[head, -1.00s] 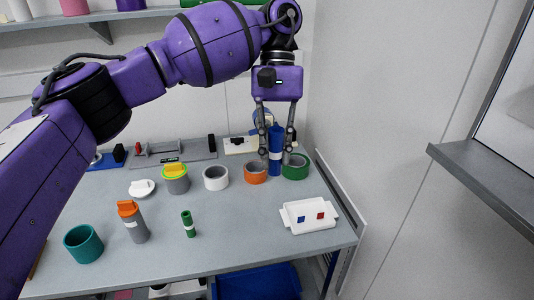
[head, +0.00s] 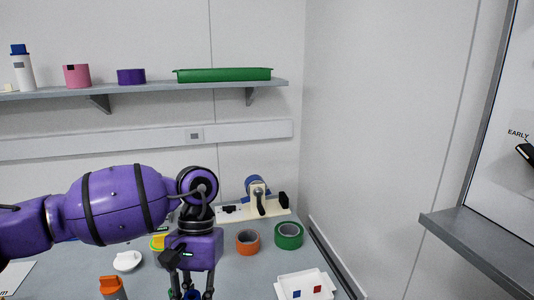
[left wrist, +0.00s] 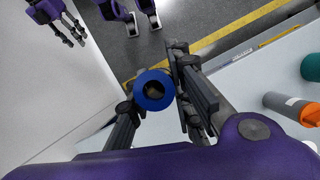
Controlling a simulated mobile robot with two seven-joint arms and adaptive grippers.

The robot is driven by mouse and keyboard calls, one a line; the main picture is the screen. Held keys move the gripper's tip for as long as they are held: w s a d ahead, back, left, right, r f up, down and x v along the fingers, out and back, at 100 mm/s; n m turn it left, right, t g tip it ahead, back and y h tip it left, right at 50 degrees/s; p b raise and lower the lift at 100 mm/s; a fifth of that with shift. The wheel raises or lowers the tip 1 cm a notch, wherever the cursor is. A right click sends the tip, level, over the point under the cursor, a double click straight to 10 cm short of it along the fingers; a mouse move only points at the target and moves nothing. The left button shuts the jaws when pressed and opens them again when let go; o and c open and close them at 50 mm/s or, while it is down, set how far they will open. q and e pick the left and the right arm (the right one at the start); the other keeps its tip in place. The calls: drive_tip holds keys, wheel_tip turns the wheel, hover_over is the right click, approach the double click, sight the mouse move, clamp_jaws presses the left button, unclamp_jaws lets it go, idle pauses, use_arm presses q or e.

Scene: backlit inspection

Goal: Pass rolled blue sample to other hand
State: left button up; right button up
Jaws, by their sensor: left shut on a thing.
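My left gripper (head: 191,287) is low at the bottom edge of the head view, pointing down, with its fingertips cut off. In the left wrist view its fingers (left wrist: 155,97) are shut on the rolled blue sample (left wrist: 141,99). The sample shows end-on there as a blue ring with a dark hollow. In the head view only a bit of blue (head: 192,294) shows between the fingers. My right gripper (left wrist: 71,30) is apart from the sample, at the upper left of the left wrist view, with its dark fingers spread and empty. It is not in the head view.
On the bench stand an orange ring (head: 247,249), a green ring (head: 277,241), a white lidded piece (head: 127,262), an orange-capped bottle (head: 112,287) and a white tray (head: 283,291). A shelf (head: 150,91) runs along the back wall. A grey ledge (head: 470,250) is at right.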

use_arm(q)
drive_tip(key=s+a+f, duration=0.2)
drive_tip(key=a, duration=0.1)
drive_tip(key=w+d+r+m+t+y, duration=0.1)
drive_tip(key=w+d+r+m+y, duration=0.25)
drive_tip(key=d+r+m, duration=0.55)
drive_tip(key=w+d+f+m+t, duration=0.1)
drive_tip(key=w+d+f+m, duration=0.25)
drive_tip(key=w+d, duration=0.2)
drive_tip(key=s+a+r+n+g+h, duration=0.2)
drive_tip(key=s+a+r+n, duration=0.55)
drive_tip(key=r, duration=0.25)
drive_tip(key=w+d+n+h, duration=0.1)
drive_tip(key=w+d+n, duration=0.4)
drive_tip(key=w+d, duration=0.4)
drive_tip(key=shift+d+n+h, duration=0.3)
drive_tip(key=shift+h, duration=0.05)
use_arm(e)
drive_tip(key=shift+w+d+r, duration=0.1)
drive_tip(key=shift+w, duration=0.3)
use_arm(q)
drive_tip(key=shift+w+r, duration=0.1)
use_arm(e)
drive_tip(key=shift+s, duration=0.1)
